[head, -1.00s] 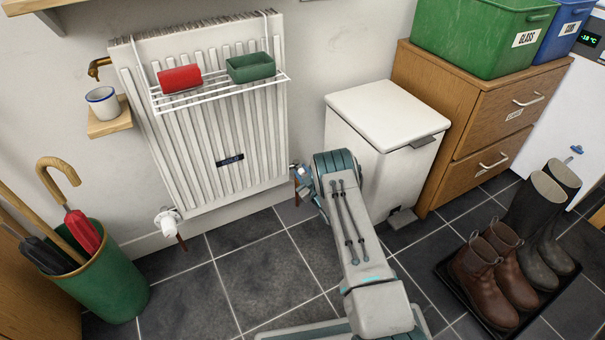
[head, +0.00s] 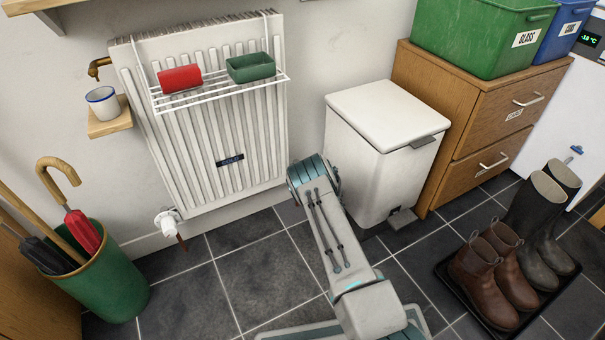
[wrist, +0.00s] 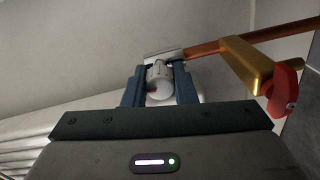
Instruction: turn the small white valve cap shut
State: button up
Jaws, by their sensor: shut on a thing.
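The small white valve cap (wrist: 158,76) sits between the two blue fingers of my gripper (wrist: 160,86) in the wrist view. The gripper is shut on it, with one finger on each side. The cap is at the end of a valve fitting joined to a copper pipe (wrist: 200,50). In the head view my arm covers the lower right corner of the radiator (head: 215,130), so the gripper and the cap are hidden there. How far the cap is turned cannot be told.
A brass valve (wrist: 246,66) with a red handle (wrist: 283,90) is close right of the gripper in the wrist view. A white pedal bin (head: 375,150) stands close right of my arm. A larger white valve (head: 168,220) is at the radiator's lower left. Floor tiles in front are clear.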

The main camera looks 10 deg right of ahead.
jog(key=shift+d+n, duration=0.1)
jog(key=shift+n, duration=0.9)
jog(key=o, duration=1)
jog(key=p+v, duration=0.5)
jog(key=v, duration=0.9)
jog(key=shift+p, duration=0.35)
